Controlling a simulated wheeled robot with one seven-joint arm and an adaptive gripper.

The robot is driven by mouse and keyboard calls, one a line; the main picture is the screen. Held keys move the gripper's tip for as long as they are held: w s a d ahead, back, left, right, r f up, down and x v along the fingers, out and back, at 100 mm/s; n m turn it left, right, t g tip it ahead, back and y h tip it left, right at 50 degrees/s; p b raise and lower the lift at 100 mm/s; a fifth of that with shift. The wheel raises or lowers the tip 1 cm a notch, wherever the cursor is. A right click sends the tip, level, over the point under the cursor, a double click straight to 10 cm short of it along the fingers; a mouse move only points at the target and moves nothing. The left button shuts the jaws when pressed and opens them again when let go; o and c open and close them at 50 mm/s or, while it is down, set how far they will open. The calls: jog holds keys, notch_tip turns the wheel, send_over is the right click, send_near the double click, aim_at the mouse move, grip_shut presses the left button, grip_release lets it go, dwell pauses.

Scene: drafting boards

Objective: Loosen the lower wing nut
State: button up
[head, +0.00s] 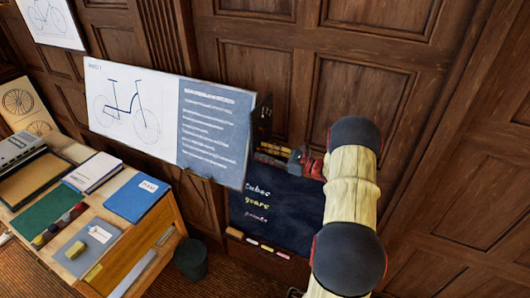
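A tilted drafting board (213,130) with a bicycle drawing on its left and a blue text panel on its right hangs or stands in front of the wood panelling. A dark upright part (263,120) shows just past its right edge. I cannot make out a wing nut; it may be hidden behind the board or too small to tell. My gripper (268,154) reaches in from the right, its fingers close to the board's right edge. The fingertips are partly hidden or too small to show whether they are open, shut, or touching anything.
A chalkboard (285,215) with writing is below my gripper, with several chalks on its ledge (236,234). At left, a wooden desk (172,215) holds books, including a blue one (137,197). A dark bin (191,259) stands beside it. The panelled wall at right is bare.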

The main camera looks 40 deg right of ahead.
jog(key=shift+r, duration=0.2)
jog(key=c, duration=0.6)
